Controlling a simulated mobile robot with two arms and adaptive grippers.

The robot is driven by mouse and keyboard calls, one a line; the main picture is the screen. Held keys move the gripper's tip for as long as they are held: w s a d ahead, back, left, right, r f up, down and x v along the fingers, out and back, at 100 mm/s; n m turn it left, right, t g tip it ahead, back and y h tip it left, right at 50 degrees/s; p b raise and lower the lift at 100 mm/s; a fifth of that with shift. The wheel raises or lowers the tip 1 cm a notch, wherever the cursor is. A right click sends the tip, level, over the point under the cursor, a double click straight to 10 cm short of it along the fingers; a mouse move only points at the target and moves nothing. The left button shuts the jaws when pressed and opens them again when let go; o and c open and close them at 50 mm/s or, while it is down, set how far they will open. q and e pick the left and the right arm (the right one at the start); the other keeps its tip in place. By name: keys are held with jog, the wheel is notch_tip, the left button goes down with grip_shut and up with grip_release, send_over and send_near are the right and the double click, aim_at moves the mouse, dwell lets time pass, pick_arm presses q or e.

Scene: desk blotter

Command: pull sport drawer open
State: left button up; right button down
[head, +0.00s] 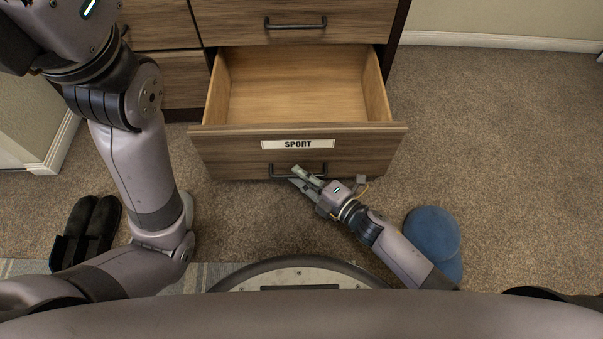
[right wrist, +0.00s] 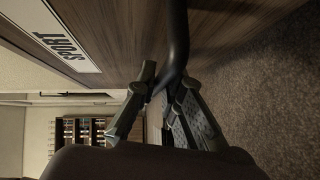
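The drawer labelled SPORT (head: 298,144) is pulled well out of the cabinet, and its pale wooden inside is empty. Its dark bar handle (head: 318,175) is on the lower front panel. My right gripper (head: 296,176) is at the handle, with one finger above the bar and one below. In the right wrist view the handle (right wrist: 177,40) runs down between the fingers (right wrist: 165,88), which look closed around it. The SPORT label (right wrist: 65,38) also shows there. My left arm rises at the left, and its gripper is out of the picture.
Another closed drawer with a handle (head: 295,24) is above. Dark slippers (head: 86,230) lie on the carpet at the left. A round blue object (head: 432,236) sits on the floor near my right forearm. Carpet (head: 490,150) to the right is clear.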

jog(key=c, duration=1.7)
grip_release()
jog(key=v, duration=1.2)
